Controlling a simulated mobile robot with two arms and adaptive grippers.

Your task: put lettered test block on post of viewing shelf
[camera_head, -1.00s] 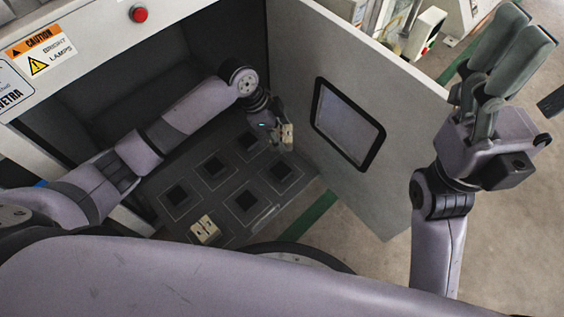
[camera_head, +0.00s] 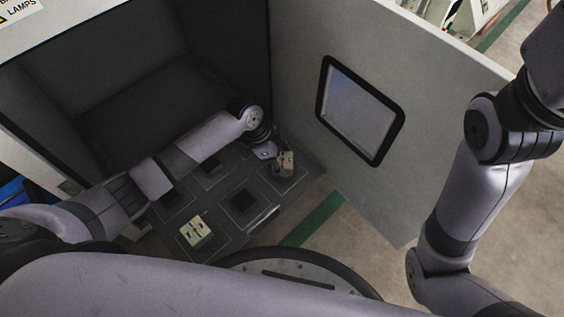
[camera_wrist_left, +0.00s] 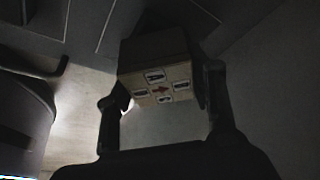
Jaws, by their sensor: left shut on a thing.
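A tan block (camera_head: 288,158) is in my left gripper (camera_head: 284,166), above the right side of the dark shelf (camera_head: 222,225). In the left wrist view the same block (camera_wrist_left: 158,72) sits between the two fingers (camera_wrist_left: 160,108), with lettered marks and a red arrow on its near face. My left gripper is shut on it. A second pale block (camera_head: 197,232) with dark marks lies at the shelf's front left. The shelf has dark square spots in outlined squares; I cannot make out which is a post. My right gripper is out of view; only its arm shows at the right.
The shelf is in a dark open cabinet (camera_head: 150,100). A pale door (camera_head: 290,60) with a black-framed window (camera_head: 360,108) stands open close to the right of my left gripper. Open floor (camera_head: 375,265) lies below the door.

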